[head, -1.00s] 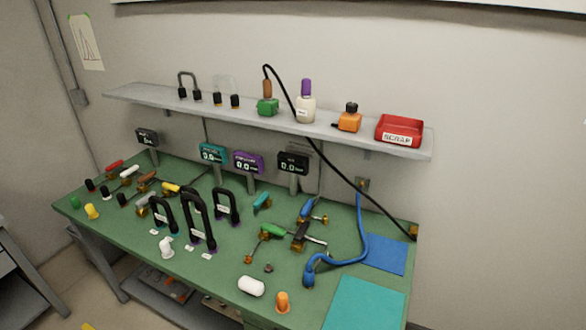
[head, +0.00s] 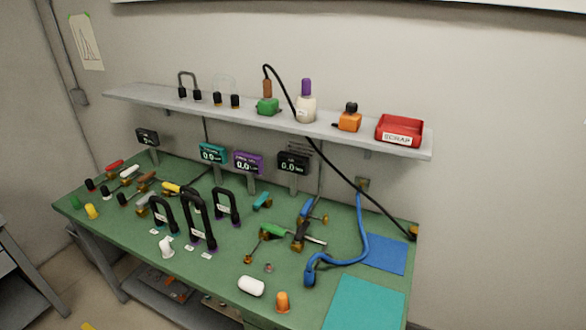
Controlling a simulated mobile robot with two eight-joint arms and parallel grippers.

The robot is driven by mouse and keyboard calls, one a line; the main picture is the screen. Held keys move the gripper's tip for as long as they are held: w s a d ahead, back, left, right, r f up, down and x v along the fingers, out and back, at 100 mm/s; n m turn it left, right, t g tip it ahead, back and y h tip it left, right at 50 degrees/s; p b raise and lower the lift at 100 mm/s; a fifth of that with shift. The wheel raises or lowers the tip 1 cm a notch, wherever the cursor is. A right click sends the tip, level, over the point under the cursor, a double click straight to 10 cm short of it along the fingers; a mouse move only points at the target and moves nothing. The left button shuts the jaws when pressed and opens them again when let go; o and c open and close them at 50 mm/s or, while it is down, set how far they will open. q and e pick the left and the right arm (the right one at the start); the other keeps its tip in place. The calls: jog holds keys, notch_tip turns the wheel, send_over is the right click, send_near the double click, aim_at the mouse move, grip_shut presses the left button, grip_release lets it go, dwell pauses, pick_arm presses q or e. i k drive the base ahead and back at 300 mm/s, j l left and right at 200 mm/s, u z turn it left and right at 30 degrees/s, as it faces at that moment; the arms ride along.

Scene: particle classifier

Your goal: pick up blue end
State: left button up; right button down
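A blue hose (head: 343,262) runs in the head view from the wall down onto the right part of the green bench. Its thick blue end (head: 310,278) lies near the bench's front edge, left of the teal mat. Another blue piece, a handle (head: 306,207), sits on a small brass fitting further back; I cannot tell which of the two the task names. Neither of my grippers shows in the view.
The green bench (head: 190,271) holds black U-shaped pieces (head: 194,215), small valves, a white capsule (head: 251,286) and an orange cap (head: 283,301). A teal mat (head: 364,305) and a blue mat (head: 386,253) lie at right. A shelf (head: 140,96) with a red scrap tray (head: 400,129) hangs above.

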aim_at(309, 277)
jog(key=i+j+z, duration=0.1)
jog(key=j, duration=0.25)
jog(key=i+j+z, duration=0.25)
jog(key=i+j, duration=0.15)
jog(key=j, duration=0.3)
jog(key=i+j+z, duration=0.1)
jog(key=j, duration=0.3)
jog(key=i, duration=0.05)
